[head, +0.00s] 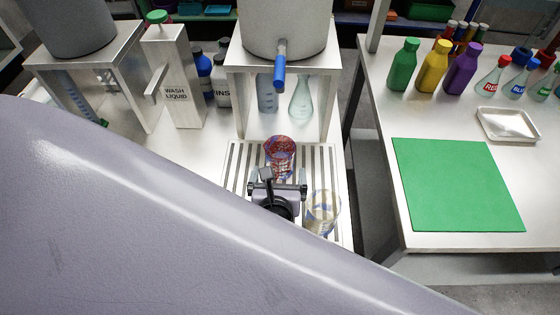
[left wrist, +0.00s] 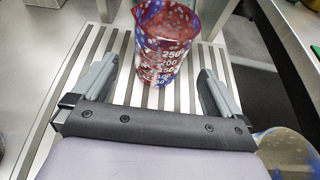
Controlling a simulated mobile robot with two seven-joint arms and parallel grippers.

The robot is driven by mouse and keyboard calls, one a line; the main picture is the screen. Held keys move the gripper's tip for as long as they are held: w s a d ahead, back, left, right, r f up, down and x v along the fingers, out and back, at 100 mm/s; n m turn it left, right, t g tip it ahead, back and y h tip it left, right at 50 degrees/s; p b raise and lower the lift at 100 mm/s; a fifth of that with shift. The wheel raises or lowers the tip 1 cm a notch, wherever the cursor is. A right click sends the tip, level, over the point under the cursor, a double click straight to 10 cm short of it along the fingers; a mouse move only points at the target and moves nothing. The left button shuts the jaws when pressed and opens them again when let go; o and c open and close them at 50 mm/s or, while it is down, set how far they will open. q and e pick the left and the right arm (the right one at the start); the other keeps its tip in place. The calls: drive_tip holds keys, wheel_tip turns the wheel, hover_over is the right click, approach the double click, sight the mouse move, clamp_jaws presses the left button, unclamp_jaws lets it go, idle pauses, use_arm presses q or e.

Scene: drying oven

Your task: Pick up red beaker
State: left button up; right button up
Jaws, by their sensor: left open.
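The red beaker (head: 281,155) stands upright on a slatted rack (head: 235,165), below the tank stand. It is see-through red with blue blotches. In the left wrist view the beaker (left wrist: 164,42) shows white volume marks and sits ahead of the fingers, roughly centred between them. My left gripper (head: 277,178) is just on the near side of the beaker; in the left wrist view the gripper (left wrist: 155,82) has its fingers wide apart with nothing between them. Much of the near side is hidden by my own grey arm. My right gripper does not show.
A clear beaker with yellowish contents (head: 322,212) stands right of my left gripper on the rack. A tank with a blue tap (head: 280,75) overhangs behind. A wash liquid dispenser (head: 175,90) stands left. The right table holds a green mat (head: 455,185), bottles and a tray (head: 508,124).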

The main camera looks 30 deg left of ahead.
sight(281, 152)
use_arm(q)
drive_tip(key=x, duration=0.7)
drive_tip(key=shift+r+b, duration=0.15)
drive_tip(key=shift+b, duration=0.15)
drive_tip(key=c, duration=1.2)
drive_tip(key=shift+r, duration=0.1)
wheel_tip(281, 152, up, 14)
drive_tip(key=p, duration=0.3)
